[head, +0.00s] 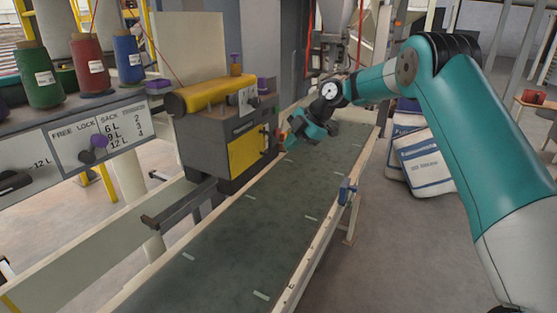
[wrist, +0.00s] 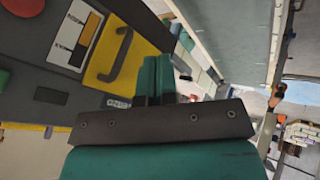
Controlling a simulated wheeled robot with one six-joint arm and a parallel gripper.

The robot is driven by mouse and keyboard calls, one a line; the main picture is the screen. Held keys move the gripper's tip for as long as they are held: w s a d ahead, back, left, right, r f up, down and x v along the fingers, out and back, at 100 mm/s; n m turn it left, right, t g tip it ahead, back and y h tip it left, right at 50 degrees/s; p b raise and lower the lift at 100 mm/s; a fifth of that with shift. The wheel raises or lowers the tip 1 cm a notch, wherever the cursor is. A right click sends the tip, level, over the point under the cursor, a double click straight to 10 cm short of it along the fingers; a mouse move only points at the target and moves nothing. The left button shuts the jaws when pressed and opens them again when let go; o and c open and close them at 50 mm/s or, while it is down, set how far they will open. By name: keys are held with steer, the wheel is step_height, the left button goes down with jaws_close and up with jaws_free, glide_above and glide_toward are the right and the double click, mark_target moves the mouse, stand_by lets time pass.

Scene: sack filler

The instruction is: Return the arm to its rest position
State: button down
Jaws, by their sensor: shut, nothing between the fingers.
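My arm reaches in from the right in the head view, over the green conveyor belt (head: 240,235). My gripper (head: 287,140) is near the right side of the sewing machine (head: 225,135), above the belt. In the wrist view, the two teal fingers of my gripper (wrist: 158,80) are together with nothing between them. Beyond them is the machine's yellow panel (wrist: 110,50) with a dark handle. I cannot tell in the head view how close the fingertips are to the machine.
A shelf with green, red and blue thread spools (head: 89,66) and a labelled panel (head: 100,142) stands at the left. Filled white sacks (head: 424,162) lie right of the conveyor. A blue device (head: 346,191) sits on the conveyor's right rail. The near belt is clear.

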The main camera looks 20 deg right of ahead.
steer(key=w+v, duration=0.1)
steer(key=v, duration=0.8)
steer(key=s+a+r+m+g, duration=0.1)
steer(key=s+a+r+m, duration=0.2)
steer(key=s+a, duration=0.45)
steer(key=s+a+r+m+g, duration=0.1)
steer(key=s+a+r+m, duration=0.25)
steer(key=s+a, duration=0.45)
steer(key=s+f+m+h, duration=0.1)
steer(key=s+f+m, duration=0.2)
steer(key=s, duration=1)
steer(key=s+f+m+g+h, duration=0.1)
steer(key=s+f+m, duration=0.2)
steer(key=s, duration=1)
steer(key=shift+s+a+m+h, duration=0.15)
steer(key=shift+a+m+h, duration=0.15)
steer(key=shift+m, duration=0.95)
